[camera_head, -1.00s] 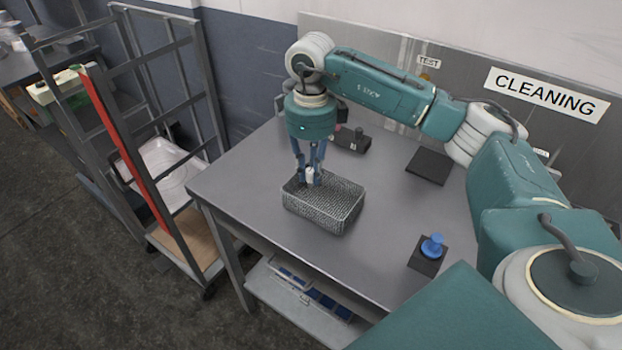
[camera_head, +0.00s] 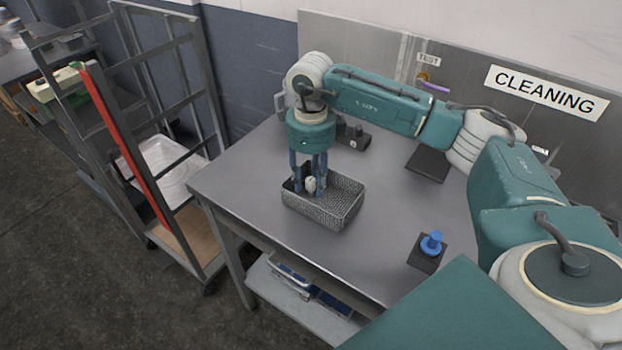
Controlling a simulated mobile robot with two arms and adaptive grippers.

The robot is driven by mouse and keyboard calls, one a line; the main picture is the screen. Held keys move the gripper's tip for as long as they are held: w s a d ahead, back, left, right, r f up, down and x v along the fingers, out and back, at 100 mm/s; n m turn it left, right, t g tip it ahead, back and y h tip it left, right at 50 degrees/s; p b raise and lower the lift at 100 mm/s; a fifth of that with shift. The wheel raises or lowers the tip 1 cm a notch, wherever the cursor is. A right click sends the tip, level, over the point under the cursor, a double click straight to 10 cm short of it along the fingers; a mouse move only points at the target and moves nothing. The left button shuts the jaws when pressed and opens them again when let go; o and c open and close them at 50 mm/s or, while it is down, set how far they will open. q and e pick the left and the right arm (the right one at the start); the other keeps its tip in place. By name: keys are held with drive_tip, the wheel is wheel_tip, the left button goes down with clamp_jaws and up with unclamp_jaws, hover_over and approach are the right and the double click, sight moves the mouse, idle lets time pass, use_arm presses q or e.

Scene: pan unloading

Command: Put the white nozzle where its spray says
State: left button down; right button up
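The small white nozzle (camera_head: 310,184) is inside the grey mesh basket (camera_head: 342,214) on the table, near its left end. My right gripper (camera_head: 308,190) reaches down into the basket with its fingers apart on either side of the nozzle, and a gap seems to show beside it. The nozzle's lower part is hidden by the basket wall. A brass fitting (camera_head: 424,77) sits under the TEST sign (camera_head: 428,59) on the back panel, with a purple streak (camera_head: 436,87) coming from it. My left gripper is not in view.
A blue piece (camera_head: 432,243) stands on a black block at the table's front right. A dark pad (camera_head: 428,164) lies below the CLEANING sign (camera_head: 547,93). A black block (camera_head: 353,139) stands behind the basket. A grey rack (camera_head: 206,85) stands left. The table's middle is clear.

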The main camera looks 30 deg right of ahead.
sight(311, 179)
drive_tip(key=shift+r, duration=0.4)
wheel_tip(311, 179, up, 12)
drive_tip(key=b, duration=0.2)
drive_tip(key=shift+f, duration=0.25)
